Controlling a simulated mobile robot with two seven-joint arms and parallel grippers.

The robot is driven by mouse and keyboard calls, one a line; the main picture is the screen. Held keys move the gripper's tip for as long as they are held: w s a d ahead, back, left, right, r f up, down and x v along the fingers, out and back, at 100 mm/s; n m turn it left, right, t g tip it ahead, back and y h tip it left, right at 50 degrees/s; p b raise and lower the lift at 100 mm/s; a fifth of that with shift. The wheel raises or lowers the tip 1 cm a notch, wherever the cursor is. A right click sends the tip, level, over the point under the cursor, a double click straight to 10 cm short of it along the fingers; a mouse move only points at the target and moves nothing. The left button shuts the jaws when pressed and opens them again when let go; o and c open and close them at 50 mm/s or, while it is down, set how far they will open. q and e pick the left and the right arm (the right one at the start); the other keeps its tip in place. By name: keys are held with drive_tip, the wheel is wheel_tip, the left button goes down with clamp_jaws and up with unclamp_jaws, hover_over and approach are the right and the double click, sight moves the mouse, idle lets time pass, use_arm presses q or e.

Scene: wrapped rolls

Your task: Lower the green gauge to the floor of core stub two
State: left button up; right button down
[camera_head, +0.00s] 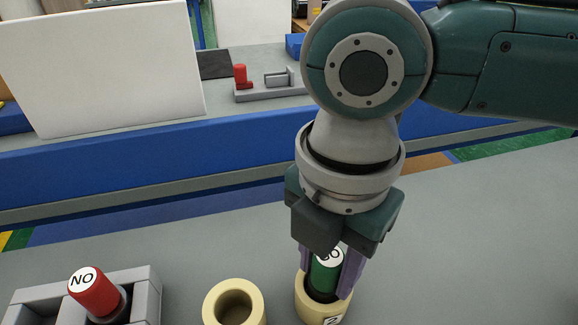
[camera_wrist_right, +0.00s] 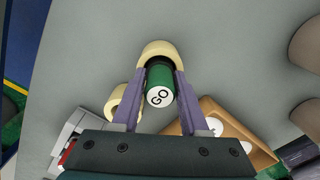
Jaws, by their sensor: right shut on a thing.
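The green gauge (camera_head: 325,276), its white end marked "GO", is between the purple fingers of my right gripper (camera_head: 334,272), which is shut on it. It also shows in the right wrist view (camera_wrist_right: 160,84). Its lower end is at the mouth of a cream core stub (camera_head: 317,312), partly inside, and the label on that stub looks like a 2, though it is cut off. How deep the gauge sits is hidden. The stub also shows in the right wrist view (camera_wrist_right: 158,48). My left gripper is not in view.
A second cream stub (camera_head: 234,303) stands open and empty-looking just to the left. A grey holder (camera_head: 146,292) at the lower left holds a red gauge (camera_head: 95,291) marked "NO". In the right wrist view, a tan tray (camera_wrist_right: 262,155) with white round pieces lies at the right.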

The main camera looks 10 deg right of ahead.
drive_tip(key=shift+f, duration=0.15)
drive_tip(key=shift+c, duration=1.7)
unclamp_jaws()
wheel_tip(320, 180, up, 10)
drive_tip(key=shift+p, duration=0.95)
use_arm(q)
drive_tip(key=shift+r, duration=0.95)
